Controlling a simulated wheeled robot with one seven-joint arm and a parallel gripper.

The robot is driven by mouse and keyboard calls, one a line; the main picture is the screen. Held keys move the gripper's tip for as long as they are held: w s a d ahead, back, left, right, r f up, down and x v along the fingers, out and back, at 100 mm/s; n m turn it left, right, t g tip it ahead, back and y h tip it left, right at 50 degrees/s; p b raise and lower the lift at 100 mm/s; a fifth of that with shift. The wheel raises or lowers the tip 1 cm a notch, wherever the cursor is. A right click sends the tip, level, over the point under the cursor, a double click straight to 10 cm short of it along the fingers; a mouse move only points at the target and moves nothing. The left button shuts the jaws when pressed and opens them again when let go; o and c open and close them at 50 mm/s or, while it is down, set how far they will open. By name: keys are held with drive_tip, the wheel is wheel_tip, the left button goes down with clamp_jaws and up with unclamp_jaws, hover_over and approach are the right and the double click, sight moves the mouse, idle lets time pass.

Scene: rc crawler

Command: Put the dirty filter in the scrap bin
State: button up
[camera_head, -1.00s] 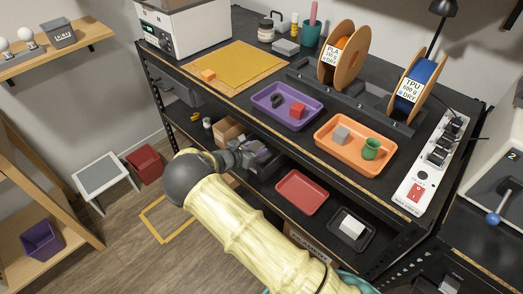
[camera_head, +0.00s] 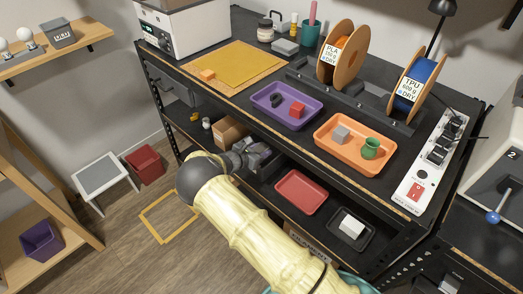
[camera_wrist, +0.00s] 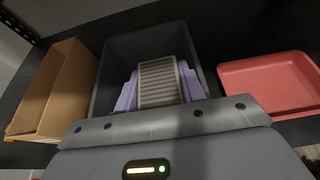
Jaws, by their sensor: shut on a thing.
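In the wrist view a pleated pale grey-beige filter (camera_wrist: 160,80) sits between the two purple fingers of my gripper (camera_wrist: 160,95), which is shut on it. Beyond and around the filter is a dark grey open bin (camera_wrist: 118,48). I cannot tell whether the filter is still inside the bin or just above it. In the head view the dark bin (camera_head: 268,163) stands on the shelf under the worktop, and my wrist hides much of it. A red bin (camera_head: 146,165) stands on the floor at the left. No label shows which bin is for scrap.
A cardboard box (camera_wrist: 52,92) stands left of the dark bin and a red tray (camera_wrist: 268,84) right of it. A black tray (camera_head: 372,236) with a white block lies farther right. The worktop edge overhangs the shelf. A purple bin (camera_head: 41,240) sits at the far left.

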drive_tip(key=shift+d+f, duration=0.1)
drive_tip(key=shift+f, duration=0.2)
drive_tip(key=shift+w+f+b, duration=0.1)
drive_tip(key=shift+f+b, duration=0.25)
drive_tip(key=shift+b, duration=0.05)
drive_tip(key=o, duration=1)
drive_tip(key=shift+c, duration=0.2)
drive_tip(key=shift+w, duration=0.15)
drive_tip(key=shift+s+a+r+p, duration=0.15)
drive_tip(key=shift+r+p, duration=0.15)
drive_tip(key=shift+r, duration=0.15)
drive_tip(key=shift+s+a+r+p, duration=0.15)
drive_tip(key=shift+r+p, duration=0.1)
drive_tip(key=shift+r, duration=0.2)
drive_tip(key=v, duration=1.1)
drive_tip(key=shift+s, duration=0.25)
